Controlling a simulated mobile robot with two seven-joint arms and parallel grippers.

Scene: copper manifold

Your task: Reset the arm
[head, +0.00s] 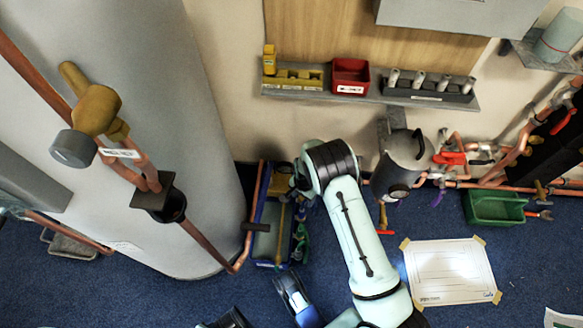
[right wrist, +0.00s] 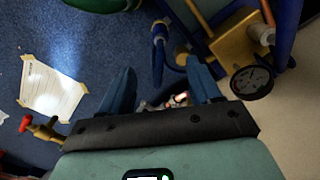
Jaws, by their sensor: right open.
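My right arm reaches up from the bottom of the head view and bends at a black joint. My right gripper (head: 297,188) is just left of that joint, largely hidden by the arm. In the right wrist view its two blue fingers (right wrist: 160,92) are spread apart, with nothing held between them. Small copper-coloured and whitish parts show in the gap, too small and dark to tell whether they are near the fingers.
A blue-framed unit with a brass body (right wrist: 237,48) and black round gauge (right wrist: 251,83) is close to the right finger. A red-handled valve (right wrist: 40,128) is at left. A grey tank (head: 200,130), grey pot (head: 405,152) and green bin (head: 494,208) flank the arm. Taped paper (head: 450,272) lies on blue carpet.

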